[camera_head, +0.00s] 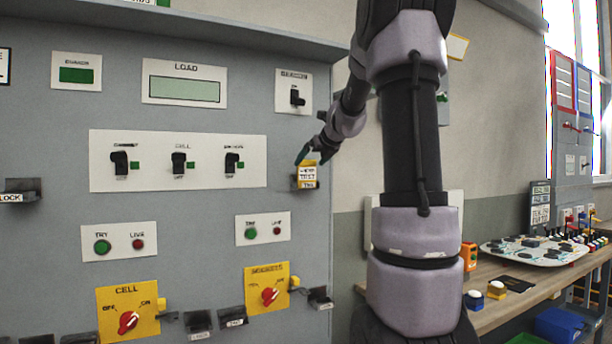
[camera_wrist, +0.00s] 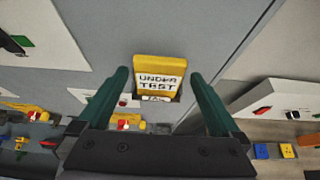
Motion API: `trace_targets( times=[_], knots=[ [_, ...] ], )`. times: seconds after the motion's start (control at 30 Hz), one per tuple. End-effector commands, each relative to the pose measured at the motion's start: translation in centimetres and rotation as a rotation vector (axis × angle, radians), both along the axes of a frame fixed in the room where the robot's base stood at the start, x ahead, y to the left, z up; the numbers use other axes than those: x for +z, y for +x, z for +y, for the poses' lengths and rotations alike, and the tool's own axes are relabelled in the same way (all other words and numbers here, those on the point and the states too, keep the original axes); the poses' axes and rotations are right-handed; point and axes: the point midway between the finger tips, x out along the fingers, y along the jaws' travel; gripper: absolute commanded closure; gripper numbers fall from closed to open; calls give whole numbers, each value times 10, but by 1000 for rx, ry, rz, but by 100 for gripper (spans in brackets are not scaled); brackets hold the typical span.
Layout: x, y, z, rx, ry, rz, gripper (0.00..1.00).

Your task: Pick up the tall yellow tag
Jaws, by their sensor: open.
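The tall yellow tag (camera_head: 307,175) sits in a small dark holder on the right part of the grey panel. In the wrist view the tag (camera_wrist: 158,76) is yellow with a white label reading "UNDER TEST", and a smaller white label shows below it. My gripper (camera_wrist: 160,80) is open, with one green finger on each side of the tag. The fingers appear apart from it. In the head view my gripper (camera_head: 303,154) is at the tag's upper left, and its far finger is largely hidden.
The grey panel (camera_head: 50,230) carries switches, lamps and two yellow rotary switch plates (camera_head: 128,310). Several dark holders (camera_head: 198,321) stick out along its lower part. A wooden bench (camera_head: 520,295) on the right bears a control board (camera_head: 535,252) and small coloured buttons.

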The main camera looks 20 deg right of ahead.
Motion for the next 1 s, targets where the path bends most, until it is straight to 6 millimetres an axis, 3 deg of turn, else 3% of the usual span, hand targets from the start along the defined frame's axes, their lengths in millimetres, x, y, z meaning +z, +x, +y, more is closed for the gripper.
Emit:
trace_targets(
  times=[0.23, 0.53, 0.57, 0.7, 0.73, 1.0],
  knots=[
    [-20, 32, 2, 0, 1, 2, 0],
    [-23, 38, 3, 1, 0, 1, 0],
    [-23, 37, 3, 1, 0, 1, 4],
    [-23, 37, 3, 1, 0, 1, 57],
    [-22, 37, 3, 1, 0, 1, 66],
    [-21, 37, 3, 1, 0, 1, 66]
  ],
)
